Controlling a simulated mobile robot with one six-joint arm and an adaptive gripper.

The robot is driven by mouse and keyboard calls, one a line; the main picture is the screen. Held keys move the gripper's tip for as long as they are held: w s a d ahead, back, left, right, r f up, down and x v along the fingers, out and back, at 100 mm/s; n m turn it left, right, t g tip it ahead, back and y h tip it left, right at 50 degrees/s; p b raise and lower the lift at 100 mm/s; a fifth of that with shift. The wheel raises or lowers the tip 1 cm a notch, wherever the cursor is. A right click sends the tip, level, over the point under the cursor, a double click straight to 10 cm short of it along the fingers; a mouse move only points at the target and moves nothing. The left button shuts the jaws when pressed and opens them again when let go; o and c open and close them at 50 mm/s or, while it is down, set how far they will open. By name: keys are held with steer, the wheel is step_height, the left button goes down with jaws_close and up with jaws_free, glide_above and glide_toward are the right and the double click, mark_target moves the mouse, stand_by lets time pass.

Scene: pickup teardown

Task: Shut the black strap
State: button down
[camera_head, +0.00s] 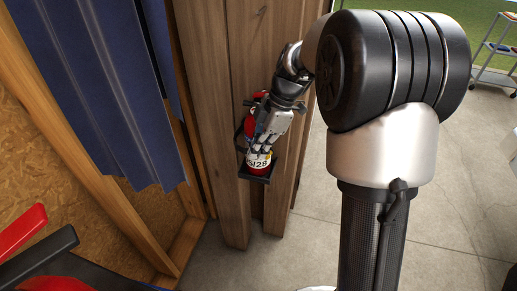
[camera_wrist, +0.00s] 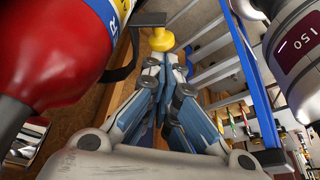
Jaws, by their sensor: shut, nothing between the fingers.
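A red fire extinguisher (camera_head: 250,125) stands upright in a black bracket (camera_head: 258,179) on a wooden post. Its red body fills the left of the wrist view (camera_wrist: 60,50). The black strap (camera_wrist: 128,66) shows in the wrist view as a dark curved band beside the extinguisher, near a flat black end piece (camera_wrist: 148,19) and a yellow round knob (camera_wrist: 161,41). Whether the strap is fastened is unclear. In the head view my gripper (camera_head: 260,148) is in front of the extinguisher and hides part of it. The fingers (camera_wrist: 164,62) are shut and empty, their tips just below the yellow knob.
The wooden post (camera_head: 220,100) stands behind the bracket. Blue corrugated sheets (camera_head: 100,90) hang at the left beside bare wooden framing. A red and black object (camera_head: 40,255) is at the lower left. Concrete floor (camera_head: 465,190) is open at the right, with a cart (camera_head: 495,55) far back.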

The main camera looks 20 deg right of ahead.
steer(key=v, duration=1.1)
steer(key=s+a+f+n+t+h+p, duration=0.1)
steer(key=s+a+n+h+p, duration=0.15)
steer(key=a+p, duration=0.45)
steer(key=s+a+f+n+h+p, duration=0.1)
steer(key=a+n+h+p, duration=0.25)
steer(key=p, duration=0.75)
steer(key=w+d+f, duration=0.1)
steer(key=d+f, duration=0.1)
steer(key=f, duration=0.3)
steer(key=w+d+f+b, duration=0.1)
steer(key=d+f, duration=0.2)
steer(key=f, duration=0.2)
steer(key=shift+w+d+m+h, duration=0.25)
steer(key=shift+m+h, duration=0.05)
